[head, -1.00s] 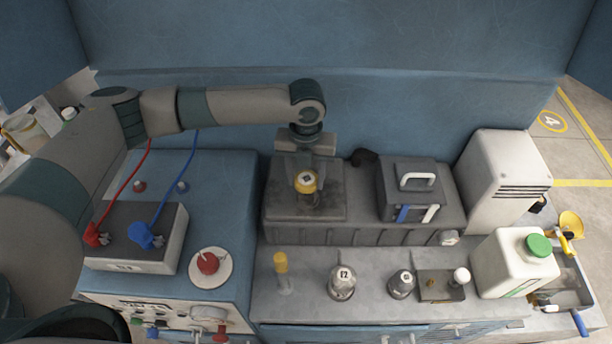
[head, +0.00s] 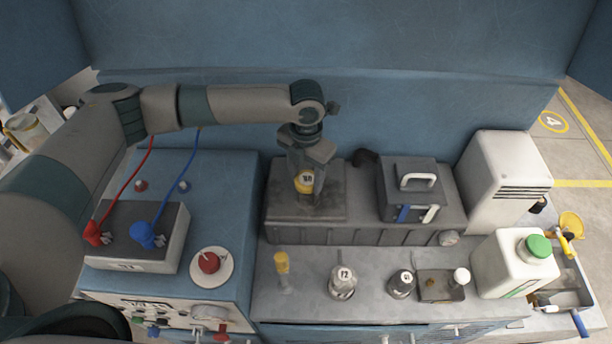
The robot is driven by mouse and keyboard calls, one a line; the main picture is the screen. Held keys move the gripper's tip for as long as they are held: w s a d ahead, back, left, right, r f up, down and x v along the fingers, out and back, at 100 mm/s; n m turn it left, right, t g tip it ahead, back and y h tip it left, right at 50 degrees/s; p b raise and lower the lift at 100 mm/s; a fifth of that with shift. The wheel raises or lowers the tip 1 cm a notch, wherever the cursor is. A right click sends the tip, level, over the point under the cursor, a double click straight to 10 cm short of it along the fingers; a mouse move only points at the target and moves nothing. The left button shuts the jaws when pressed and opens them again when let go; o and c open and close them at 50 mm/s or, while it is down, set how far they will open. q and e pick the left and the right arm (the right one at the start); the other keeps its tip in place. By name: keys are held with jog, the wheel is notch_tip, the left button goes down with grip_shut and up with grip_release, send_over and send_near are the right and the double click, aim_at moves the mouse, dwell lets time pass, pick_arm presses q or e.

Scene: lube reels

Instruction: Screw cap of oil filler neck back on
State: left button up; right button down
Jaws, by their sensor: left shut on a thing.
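The yellow cap (head: 304,182) with a dark label on its top sits over the dark plate (head: 330,205) of the grey engine-like block at the back centre. My left gripper (head: 306,178) points down from above and is shut on the cap, with a finger on either side of it. The filler neck under the cap is hidden by the cap and the fingers, so I cannot tell how the cap sits on it. My right gripper is not in view.
A dark box with a white handle (head: 417,181) stands right of the cap. A white jug with a green lid (head: 515,262) is at the right. A yellow-topped bottle (head: 282,268) and small fittings (head: 342,281) line the front ledge. Red and blue cables run at left.

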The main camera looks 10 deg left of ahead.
aim_at(305, 180)
pick_arm(q)
jog(key=m, duration=0.4)
jog(key=shift+f+m, duration=0.1)
jog(key=shift+m, duration=0.3)
jog(key=o, duration=1.4)
jog(key=shift+o, duration=0.2)
jog(key=shift+a+r+p, duration=0.1)
jog(key=shift+r+p, duration=2.05)
jog(key=shift+r, duration=0.45)
